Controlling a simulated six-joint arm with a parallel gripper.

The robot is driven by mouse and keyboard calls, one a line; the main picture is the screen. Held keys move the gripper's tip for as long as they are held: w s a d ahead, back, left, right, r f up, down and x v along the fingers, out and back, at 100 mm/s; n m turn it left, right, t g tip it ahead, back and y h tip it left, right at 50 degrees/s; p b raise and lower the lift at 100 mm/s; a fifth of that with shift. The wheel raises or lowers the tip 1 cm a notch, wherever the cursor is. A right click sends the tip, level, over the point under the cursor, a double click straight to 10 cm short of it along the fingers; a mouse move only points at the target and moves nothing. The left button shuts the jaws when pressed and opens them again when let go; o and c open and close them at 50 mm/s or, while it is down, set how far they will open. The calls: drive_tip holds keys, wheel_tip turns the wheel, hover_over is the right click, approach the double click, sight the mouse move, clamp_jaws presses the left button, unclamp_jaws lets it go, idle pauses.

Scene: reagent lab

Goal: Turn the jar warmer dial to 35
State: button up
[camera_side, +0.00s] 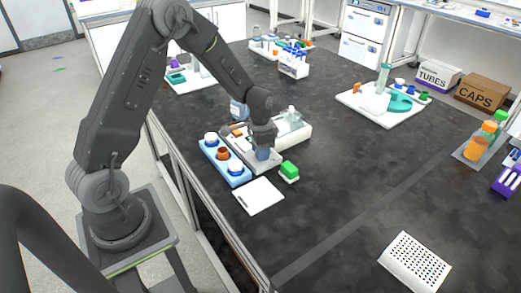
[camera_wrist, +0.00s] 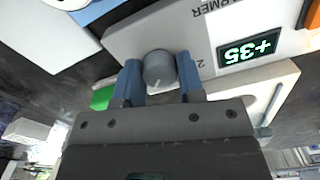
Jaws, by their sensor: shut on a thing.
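The jar warmer (camera_wrist: 285,75) is a pale box with "WARMER" printed on it, seen upside down in the wrist view. Its lit green display (camera_wrist: 248,50) reads +35. The grey round dial (camera_wrist: 159,68) has a light pointer line on it. My gripper (camera_wrist: 160,80) has its two blue fingers shut on the dial, one on each side. In the side view my gripper (camera_side: 263,153) is low over the front of the jar warmer (camera_side: 266,166) and hides the dial.
A blue rack (camera_side: 225,162) with white and orange-brown items stands left of the warmer. A green-topped block (camera_side: 289,171) stands close on the right. A white plate (camera_side: 259,196) lies in front. The dark table to the right is mostly clear.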

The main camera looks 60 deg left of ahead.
drive_tip(key=o, duration=0.9)
wheel_tip(320, 180, up, 14)
drive_tip(key=shift+f, duration=0.1)
idle(0.4)
drive_tip(key=s+d+r+n+t, duration=0.1)
drive_tip(key=s+d+r+t, duration=0.2)
drive_tip(key=s+d+r, duration=0.6)
drive_tip(key=s+d+t, duration=0.1)
drive_tip(key=s, duration=0.3)
drive_tip(key=s+d+r+n, duration=0.1)
drive_tip(key=s, duration=0.3)
drive_tip(key=s+d+r+t, duration=0.1)
drive_tip(key=s, duration=0.3)
drive_tip(key=shift+s+d+n+t, duration=0.1)
drive_tip(key=shift+d+n+t, duration=0.2)
drive_tip(key=shift+n, duration=0.1)
